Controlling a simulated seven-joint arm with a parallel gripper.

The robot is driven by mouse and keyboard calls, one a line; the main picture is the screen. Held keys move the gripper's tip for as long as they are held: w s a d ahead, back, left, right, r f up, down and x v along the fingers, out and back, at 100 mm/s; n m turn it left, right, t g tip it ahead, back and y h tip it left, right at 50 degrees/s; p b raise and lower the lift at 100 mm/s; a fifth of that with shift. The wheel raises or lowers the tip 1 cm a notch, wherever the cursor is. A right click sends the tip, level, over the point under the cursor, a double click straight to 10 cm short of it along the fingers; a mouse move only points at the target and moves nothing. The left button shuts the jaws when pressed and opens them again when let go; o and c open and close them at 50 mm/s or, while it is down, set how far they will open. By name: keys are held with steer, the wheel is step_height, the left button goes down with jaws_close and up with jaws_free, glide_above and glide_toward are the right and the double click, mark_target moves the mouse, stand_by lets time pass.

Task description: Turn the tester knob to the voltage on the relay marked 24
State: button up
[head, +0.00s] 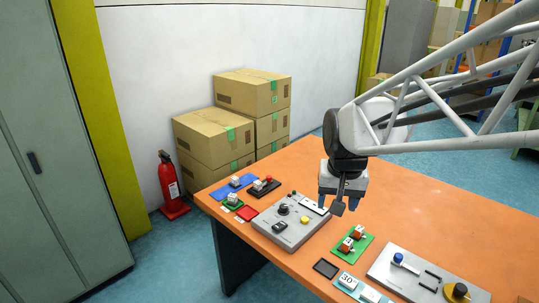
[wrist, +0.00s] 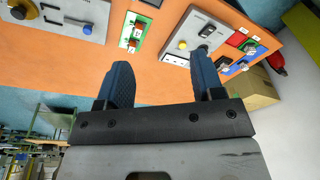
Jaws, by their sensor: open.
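The grey tester box (head: 262,226) lies on the orange table, with a round black knob (head: 283,209), a smaller dark part and a yellow button (head: 304,219) on top. In the wrist view the tester (wrist: 196,19) is beyond the right finger, with its black knob (wrist: 207,31) showing. My gripper (head: 338,205) is open and empty, above the table by the tester's right end, apart from the knob. It also shows in the wrist view (wrist: 163,80). Small white-topped blocks, perhaps relays, stand on coloured pads at the table's left end. I cannot read a 24 anywhere.
A green board (head: 353,246) with two red-brown parts lies right of the tester. A light-blue tray (head: 336,284) holds white blocks, one reading 30. A grey panel (head: 395,277) has blue and yellow knobs. Cardboard boxes (head: 212,138) stand behind. The table's right rear is clear.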

steer(key=w+a+f+m+g, duration=0.15)
steer(key=w+f, duration=0.25)
steer(key=w, duration=0.5)
steer(key=w+a+f+t, duration=0.1)
steer(key=w+a+f, duration=0.15)
steer(key=w, duration=0.65)
steer(key=m+g, duration=0.1)
steer(key=m, duration=0.1)
glide_above(284, 206)
steer(key=f, duration=1.4)
steer(key=shift+s+f, duration=0.2)
steer(key=shift+f, duration=0.1)
steer(key=shift+w+f, duration=0.25)
steer(key=shift+f, duration=0.05)
steer(key=shift+f, duration=0.1)
steer(key=shift+f, duration=3.8)
steer(key=c, duration=0.9)
